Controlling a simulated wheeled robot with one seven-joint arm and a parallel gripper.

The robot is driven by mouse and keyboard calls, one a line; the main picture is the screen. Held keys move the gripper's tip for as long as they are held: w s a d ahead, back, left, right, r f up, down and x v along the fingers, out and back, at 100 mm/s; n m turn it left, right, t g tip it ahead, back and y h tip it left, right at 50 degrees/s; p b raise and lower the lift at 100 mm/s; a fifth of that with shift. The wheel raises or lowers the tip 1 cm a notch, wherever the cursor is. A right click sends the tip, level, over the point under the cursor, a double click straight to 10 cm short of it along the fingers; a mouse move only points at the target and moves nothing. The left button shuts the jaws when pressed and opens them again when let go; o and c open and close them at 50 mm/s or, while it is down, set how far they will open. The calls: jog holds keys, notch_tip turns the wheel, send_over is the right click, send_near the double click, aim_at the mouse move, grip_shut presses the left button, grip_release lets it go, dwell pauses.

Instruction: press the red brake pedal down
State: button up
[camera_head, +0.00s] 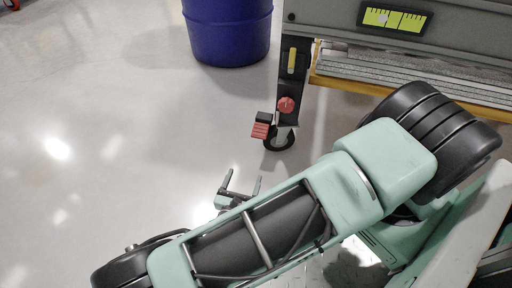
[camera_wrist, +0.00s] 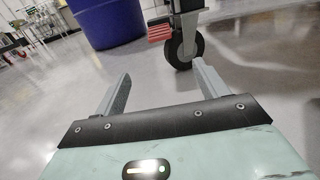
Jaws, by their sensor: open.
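The red brake pedal (camera_head: 261,130) sticks out to the left of the caster wheel (camera_head: 279,139) at the foot of the fixture's leg. In the wrist view the pedal (camera_wrist: 160,33) is ahead, near the top, above and between the fingers, left of the caster wheel (camera_wrist: 185,50). My gripper (camera_head: 243,183) is open and empty, in front of and below the pedal in the head view, apart from it. Its two fingers also show in the wrist view (camera_wrist: 162,85), pointing toward the pedal and caster. A red round knob (camera_head: 286,105) sits on the leg above the wheel.
A blue barrel (camera_head: 228,32) stands on the floor behind and left of the leg; it shows in the wrist view (camera_wrist: 108,22) too. The grey fixture frame (camera_head: 335,22) with a yellow level gauge (camera_head: 394,19) spans the upper right. The floor (camera_head: 110,120) on the left is clear.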

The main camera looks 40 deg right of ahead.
aim_at(258, 138)
jog(key=b+x, duration=0.8)
jog(key=x, duration=0.9)
jog(key=shift+w+d, duration=0.1)
jog(key=shift+d, duration=0.05)
jog(key=shift+c, duration=0.3)
